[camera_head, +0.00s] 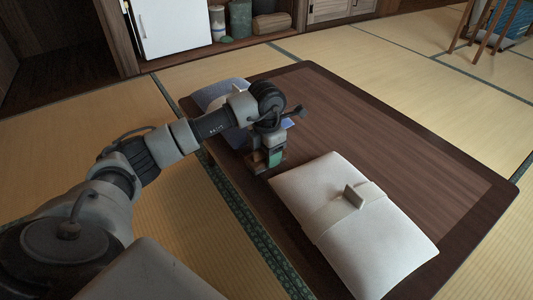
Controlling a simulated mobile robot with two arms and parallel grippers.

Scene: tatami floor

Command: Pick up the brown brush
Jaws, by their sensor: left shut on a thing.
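My left arm reaches in from the left over the low brown table (405,140). My left gripper (264,168) points down at the table's left part, just beyond a white cushion-like bundle. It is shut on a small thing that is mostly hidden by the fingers. I cannot make out its shape or colour well enough to say that it is the brown brush. No brown brush shows clearly elsewhere. My right gripper is not in view.
The white bundle (375,245) with a band and a small upright tab lies at the table's near end. A blue and white cushion (218,94) lies behind my left wrist. The table's middle and right are clear. Shelves with a white panel (172,27) stand at the back.

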